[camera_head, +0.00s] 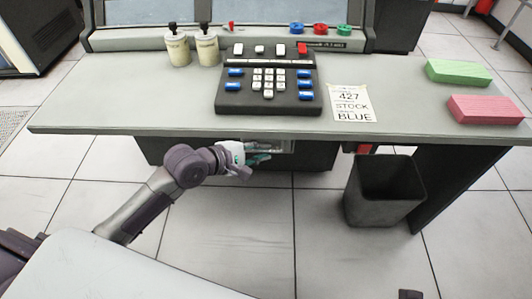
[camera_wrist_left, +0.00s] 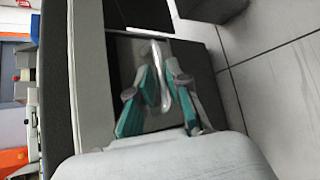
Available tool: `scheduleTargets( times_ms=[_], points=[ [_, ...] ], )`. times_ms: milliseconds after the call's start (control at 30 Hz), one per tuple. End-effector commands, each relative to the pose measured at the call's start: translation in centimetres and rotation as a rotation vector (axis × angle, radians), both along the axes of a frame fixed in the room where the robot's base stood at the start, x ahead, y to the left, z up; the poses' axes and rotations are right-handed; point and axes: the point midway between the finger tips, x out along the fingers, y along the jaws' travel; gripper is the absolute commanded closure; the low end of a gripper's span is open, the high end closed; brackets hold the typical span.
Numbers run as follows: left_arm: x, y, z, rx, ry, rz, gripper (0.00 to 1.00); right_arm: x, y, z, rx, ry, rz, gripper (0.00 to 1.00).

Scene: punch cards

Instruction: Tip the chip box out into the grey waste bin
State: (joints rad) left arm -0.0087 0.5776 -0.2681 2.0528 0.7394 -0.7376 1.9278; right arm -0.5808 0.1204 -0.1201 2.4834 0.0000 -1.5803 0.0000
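In the left wrist view, a light bar like a handle (camera_wrist_left: 160,92) stands out in front of the dark housing. My left gripper (camera_head: 262,154) is at the box's left end, its teal fingertips (camera_wrist_left: 161,70) on either side of the bar. Whether they press on it I cannot tell. The box's contents are hidden. The grey waste bin (camera_head: 382,208) stands upright on the floor to the right, its dark opening facing up. My right gripper is not in view.
The desk (camera_head: 160,112) overhangs the box and part of the bin. A red part (camera_head: 365,148) hangs under it near the bin. The tiled floor left of the bin is clear.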

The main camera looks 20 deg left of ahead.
Motion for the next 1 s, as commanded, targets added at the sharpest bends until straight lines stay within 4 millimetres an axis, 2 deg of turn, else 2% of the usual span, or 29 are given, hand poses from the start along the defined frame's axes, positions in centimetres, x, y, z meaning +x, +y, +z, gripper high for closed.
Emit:
scheduleTargets(
  times_ms=[33,200,533,633,667,1000],
  points=[
    [0.5,-0.3,-0.5,0.000,-0.001,0.000,0.83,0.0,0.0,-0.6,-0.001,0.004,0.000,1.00],
    [1.4,-1.0,-0.9,0.001,-0.001,0.000,0.83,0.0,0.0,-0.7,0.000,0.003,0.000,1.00],
    [1.5,-1.1,-1.0,0.002,0.001,0.000,0.83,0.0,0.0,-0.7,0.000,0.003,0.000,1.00],
    [1.5,-1.1,-1.0,0.002,0.001,0.000,0.98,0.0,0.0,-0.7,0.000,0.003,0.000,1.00],
    [1.5,-1.1,-1.0,0.002,0.001,0.000,1.00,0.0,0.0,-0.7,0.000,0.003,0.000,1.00],
    [1.5,-1.1,-1.0,0.002,0.001,0.000,1.00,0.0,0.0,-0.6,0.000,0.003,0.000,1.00]
  ],
)
